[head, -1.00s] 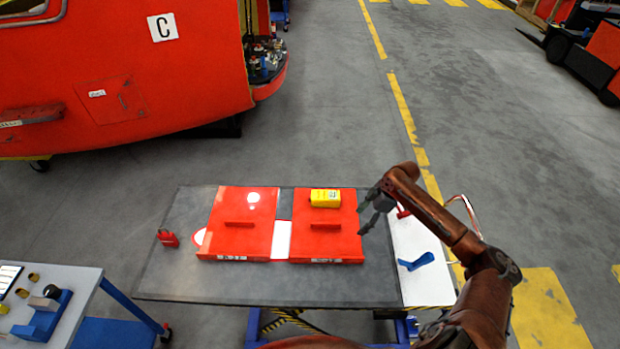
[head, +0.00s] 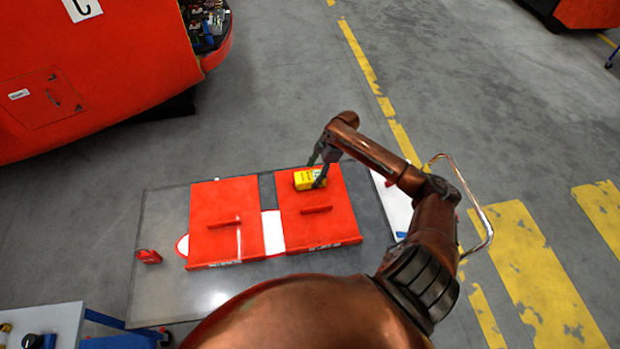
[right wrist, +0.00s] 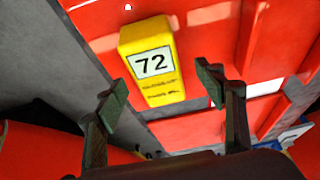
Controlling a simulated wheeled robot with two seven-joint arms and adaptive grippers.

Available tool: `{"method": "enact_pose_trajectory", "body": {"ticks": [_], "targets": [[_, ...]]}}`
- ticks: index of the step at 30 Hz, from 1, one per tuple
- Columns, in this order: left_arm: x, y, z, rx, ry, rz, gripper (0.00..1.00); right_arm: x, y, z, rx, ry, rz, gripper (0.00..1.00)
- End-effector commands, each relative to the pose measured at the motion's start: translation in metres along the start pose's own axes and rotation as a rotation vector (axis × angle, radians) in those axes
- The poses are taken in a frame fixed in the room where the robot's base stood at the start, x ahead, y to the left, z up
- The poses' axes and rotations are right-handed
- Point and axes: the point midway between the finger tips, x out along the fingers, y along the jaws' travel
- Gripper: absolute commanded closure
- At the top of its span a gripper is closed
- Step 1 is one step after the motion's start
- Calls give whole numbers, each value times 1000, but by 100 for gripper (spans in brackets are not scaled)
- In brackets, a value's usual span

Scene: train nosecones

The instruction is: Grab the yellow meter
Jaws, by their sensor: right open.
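The yellow meter (head: 304,181) lies on the far part of the right red panel (head: 340,208). In the right wrist view the meter (right wrist: 163,88) shows a white label reading 72. My right gripper (head: 317,172) is open and empty over the meter in the head view. In the right wrist view its two fingertips (right wrist: 158,95) stand apart, one toward each side of the meter, with the meter's body beyond them. I cannot tell whether a finger touches it. My left gripper is not in view.
The left red panel (head: 213,206) lies beside the right one on the grey table (head: 160,235). A small red object (head: 148,257) sits at the table's left. A large red train nosecone (head: 90,70) stands at upper left. A side table (head: 45,322) is at lower left.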

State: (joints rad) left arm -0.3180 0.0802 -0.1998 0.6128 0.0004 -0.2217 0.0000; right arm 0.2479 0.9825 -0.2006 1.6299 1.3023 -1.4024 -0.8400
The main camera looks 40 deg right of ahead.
Motion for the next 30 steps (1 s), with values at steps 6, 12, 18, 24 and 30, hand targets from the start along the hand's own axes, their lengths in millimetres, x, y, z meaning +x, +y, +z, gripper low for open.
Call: {"method": "enact_pose_trajectory", "body": {"ticks": [6, 12, 18, 24, 30], "targets": [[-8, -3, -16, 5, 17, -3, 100, 26, 1, -2, 1, 0, 0, 36], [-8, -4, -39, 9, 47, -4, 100, 30, 1, -1, -1, -1, 1, 36], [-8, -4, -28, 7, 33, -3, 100, 30, 1, -2, -1, -1, 0, 36], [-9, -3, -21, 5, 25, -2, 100, 31, 0, -1, 0, -1, 0, 36], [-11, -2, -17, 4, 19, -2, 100, 33, 1, 0, -1, 0, 1, 36]]}}
